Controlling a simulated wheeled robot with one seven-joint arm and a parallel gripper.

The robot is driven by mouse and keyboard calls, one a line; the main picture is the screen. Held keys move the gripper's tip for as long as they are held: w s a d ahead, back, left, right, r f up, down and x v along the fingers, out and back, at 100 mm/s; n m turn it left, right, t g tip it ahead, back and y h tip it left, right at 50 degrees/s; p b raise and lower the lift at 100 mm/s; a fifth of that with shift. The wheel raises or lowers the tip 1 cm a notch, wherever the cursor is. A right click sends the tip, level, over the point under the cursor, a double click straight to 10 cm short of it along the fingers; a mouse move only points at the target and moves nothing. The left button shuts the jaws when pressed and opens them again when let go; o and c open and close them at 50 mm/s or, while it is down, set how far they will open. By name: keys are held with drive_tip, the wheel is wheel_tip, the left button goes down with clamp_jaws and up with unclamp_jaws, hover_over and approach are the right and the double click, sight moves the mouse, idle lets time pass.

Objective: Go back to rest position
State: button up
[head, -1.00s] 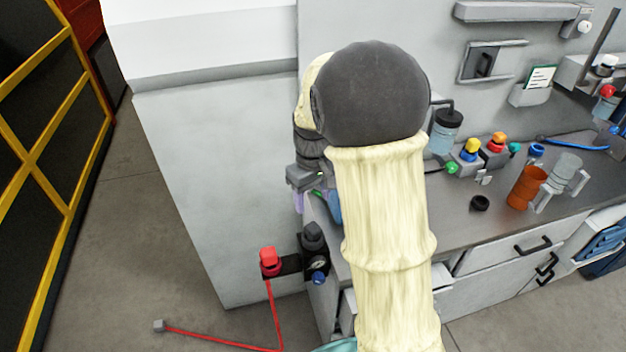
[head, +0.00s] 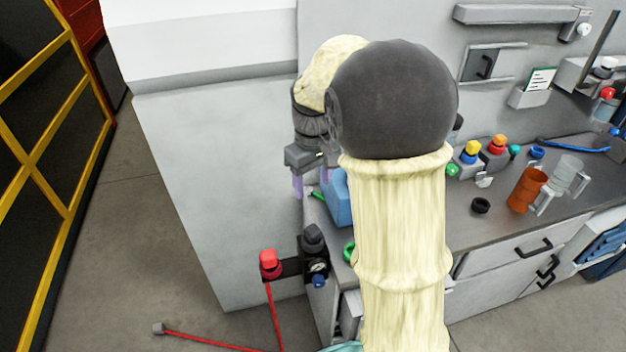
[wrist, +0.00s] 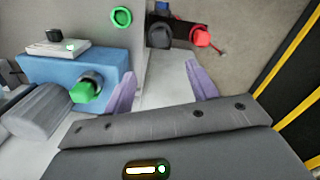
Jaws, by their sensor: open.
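My gripper (wrist: 163,88) is open in the wrist view, with two purple fingers apart and nothing between them. In the head view it (head: 308,187) hangs at the left end of the workbench, beside the large grey cabinet. My arm in its cream sleeve covers much of the bench. Below the fingers the wrist view shows a pale surface and the grey floor. A blue block (head: 339,199) with a green-ended part stands just right of the gripper. It also shows at the left of the wrist view (wrist: 105,68).
A red-topped fitting (head: 270,264) with a red line and a dark regulator (head: 312,240) stick out at the bench's left end. Orange (head: 527,189) and clear (head: 567,174) mugs and a black ring (head: 480,205) are on the bench (head: 500,228). A yellow-framed fence (head: 70,200) stands left, with open floor between.

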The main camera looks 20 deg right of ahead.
drive_tip(key=s+f+m+t, duration=0.1)
drive_tip(key=s+f+m, duration=0.1)
drive_tip(key=s, duration=0.5)
drive_tip(key=s+f+m+t, duration=0.1)
drive_tip(key=s+f+m, duration=0.1)
drive_tip(key=s+f, duration=0.3)
drive_tip(key=s, duration=0.2)
drive_tip(key=shift+s+f+t, duration=0.25)
drive_tip(key=shift+s+t, duration=0.05)
drive_tip(key=shift+s, duration=0.05)
idle(1.4)
